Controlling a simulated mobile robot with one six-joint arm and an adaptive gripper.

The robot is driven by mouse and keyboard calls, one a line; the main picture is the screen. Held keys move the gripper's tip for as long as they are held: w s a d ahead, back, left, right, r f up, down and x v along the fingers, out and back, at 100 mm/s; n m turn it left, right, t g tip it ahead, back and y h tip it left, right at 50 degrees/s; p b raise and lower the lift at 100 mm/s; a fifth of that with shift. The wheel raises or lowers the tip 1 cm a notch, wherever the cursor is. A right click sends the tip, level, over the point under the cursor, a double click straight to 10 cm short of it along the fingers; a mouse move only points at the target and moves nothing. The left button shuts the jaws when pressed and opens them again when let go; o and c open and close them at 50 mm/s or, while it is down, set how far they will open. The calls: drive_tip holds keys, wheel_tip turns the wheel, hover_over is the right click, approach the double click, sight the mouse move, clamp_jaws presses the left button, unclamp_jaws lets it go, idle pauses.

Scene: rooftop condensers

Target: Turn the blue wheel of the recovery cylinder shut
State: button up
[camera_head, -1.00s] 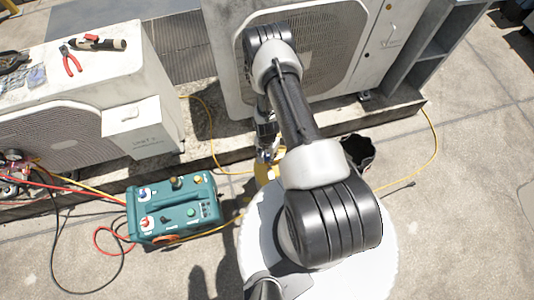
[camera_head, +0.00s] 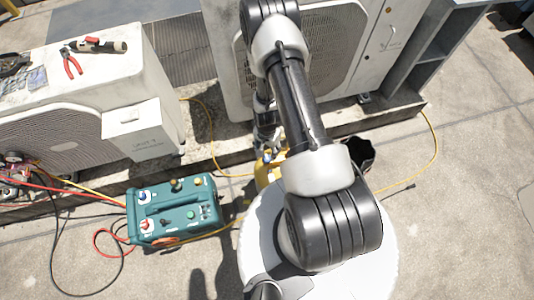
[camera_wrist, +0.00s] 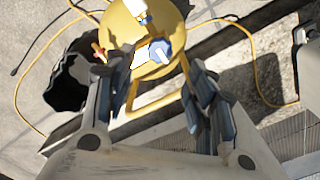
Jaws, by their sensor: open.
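The yellow recovery cylinder (camera_head: 263,176) stands on the roof, mostly hidden behind my arm in the head view. In the wrist view its round yellow top (camera_wrist: 122,28) fills the upper middle. The blue wheel (camera_wrist: 163,49) sits on a pale fitting on that top. My gripper (camera_wrist: 155,72) is open, with one finger on each side below the wheel in the picture. Nothing is held between the fingers. I cannot tell whether either finger touches the wheel. In the head view the gripper (camera_head: 266,138) is above the cylinder, partly hidden by my arm.
A red fitting (camera_wrist: 98,50) is beside the cylinder top. A black bucket (camera_head: 358,154) stands close by. A teal recovery machine (camera_head: 175,210) with hoses is at left. Condenser units (camera_head: 120,60) line the back. A yellow hose (camera_head: 436,150) crosses the floor; the right floor is mostly clear.

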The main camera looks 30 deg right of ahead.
drive_tip(key=shift+r, duration=2.2)
